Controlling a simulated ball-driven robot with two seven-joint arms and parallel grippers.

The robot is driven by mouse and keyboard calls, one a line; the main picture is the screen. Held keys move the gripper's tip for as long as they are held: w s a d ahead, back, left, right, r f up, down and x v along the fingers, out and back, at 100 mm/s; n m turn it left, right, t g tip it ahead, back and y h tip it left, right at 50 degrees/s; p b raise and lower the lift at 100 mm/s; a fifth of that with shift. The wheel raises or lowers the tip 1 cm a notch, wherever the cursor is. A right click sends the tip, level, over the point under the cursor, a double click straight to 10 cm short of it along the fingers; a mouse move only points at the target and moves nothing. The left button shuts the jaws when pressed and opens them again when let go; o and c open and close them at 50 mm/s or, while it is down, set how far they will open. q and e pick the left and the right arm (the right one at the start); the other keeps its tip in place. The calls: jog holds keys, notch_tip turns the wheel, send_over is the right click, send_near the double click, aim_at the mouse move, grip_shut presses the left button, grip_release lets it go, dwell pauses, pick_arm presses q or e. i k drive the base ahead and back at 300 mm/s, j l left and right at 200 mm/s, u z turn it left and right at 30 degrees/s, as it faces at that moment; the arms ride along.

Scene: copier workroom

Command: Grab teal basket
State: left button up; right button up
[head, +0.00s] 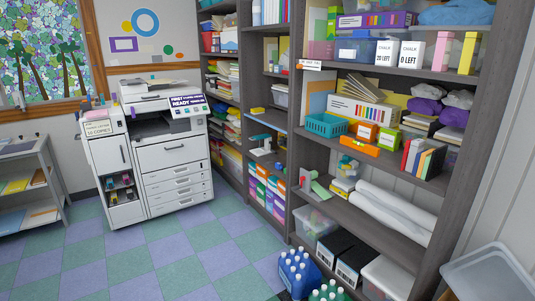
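The teal basket (327,125) is a small open-topped basket with slatted sides. It sits upright on the middle shelf of the grey shelving unit on the right, near the shelf's front left edge. An orange box stands just right of it, and a white box with coloured stripes lies behind it. Neither of my grippers shows in the head view.
The copier (170,150) stands left of the shelves. Blue bottles (299,272) and green-crated bottles (329,292) stand on the floor before the shelves. A grey bin (492,273) is at the lower right. The checkered floor (190,250) is clear in front of the copier.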

aim_at(329, 126)
jog(key=i+u, duration=0.2)
jog(key=i, duration=1.25)
